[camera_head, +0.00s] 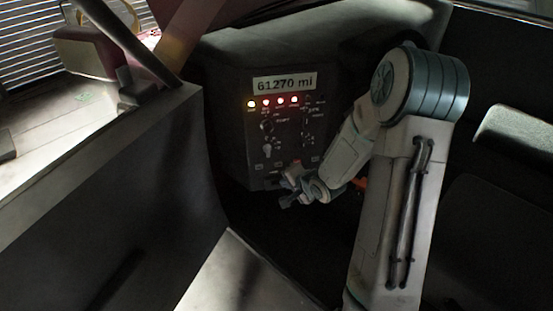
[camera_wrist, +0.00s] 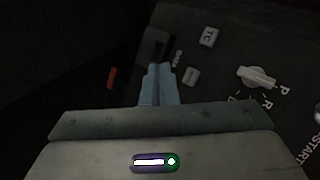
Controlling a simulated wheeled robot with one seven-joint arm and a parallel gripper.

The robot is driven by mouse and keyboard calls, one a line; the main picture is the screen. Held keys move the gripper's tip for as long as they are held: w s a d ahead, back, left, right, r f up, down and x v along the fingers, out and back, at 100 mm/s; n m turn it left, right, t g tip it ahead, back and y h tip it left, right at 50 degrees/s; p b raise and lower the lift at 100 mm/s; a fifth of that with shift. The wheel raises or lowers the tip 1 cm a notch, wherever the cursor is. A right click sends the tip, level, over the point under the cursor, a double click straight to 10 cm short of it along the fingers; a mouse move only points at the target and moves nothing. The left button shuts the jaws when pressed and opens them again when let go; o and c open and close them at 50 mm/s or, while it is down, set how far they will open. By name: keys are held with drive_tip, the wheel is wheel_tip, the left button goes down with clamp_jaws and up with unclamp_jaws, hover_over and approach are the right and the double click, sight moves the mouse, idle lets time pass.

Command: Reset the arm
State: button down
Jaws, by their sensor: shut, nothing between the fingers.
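My arm reaches in from the right in the head view, bent at the elbow. My gripper (camera_head: 284,192) is low in front of the dashboard panel (camera_head: 288,130), near its lower edge. In the wrist view my gripper (camera_wrist: 160,72) is shut and empty. Its fingertips are beside a small button (camera_wrist: 190,76) and a dark rectangular piece (camera_wrist: 154,46). I cannot tell whether they touch the panel. A pale selector knob (camera_wrist: 257,77), with P and R marked beside it, is to the right of the fingers.
The panel carries a display (camera_head: 285,84) reading 61270 mi and a row of lit lamps below it. A grey door panel (camera_head: 130,190) stands at the left. A dark seat (camera_head: 510,190) is at the right. A red piece (camera_wrist: 111,77) shows left of the fingers.

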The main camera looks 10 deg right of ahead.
drive_tip(key=s+d+r+n+g+h+p, duration=0.1)
drive_tip(key=s+r+n+h+p, duration=0.15)
drive_tip(key=r, duration=0.35)
drive_tip(key=s+d+r+n+g+h+p, duration=0.1)
drive_tip(key=s+r+p, duration=0.1)
drive_tip(key=s+r, duration=0.35)
drive_tip(key=s+d+r+n+g+h+p, duration=0.1)
drive_tip(key=s+d+r+n+h+p, duration=0.15)
drive_tip(key=r, duration=0.45)
drive_tip(key=s+a+r+n+g+y+p, duration=0.1)
drive_tip(key=s+a+r+n+p, duration=0.1)
drive_tip(key=s+r, duration=0.4)
drive_tip(key=s+a+r+n+g+y+p, duration=0.1)
drive_tip(key=s+a+r+n+g+p, duration=0.1)
drive_tip(key=s+r, duration=0.4)
drive_tip(key=s+a, duration=0.1)
drive_tip(key=s, duration=0.2)
drive_tip(key=shift+n+p, duration=0.3)
drive_tip(key=shift+p, duration=0.05)
drive_tip(key=shift+w, duration=0.1)
idle(1.1)
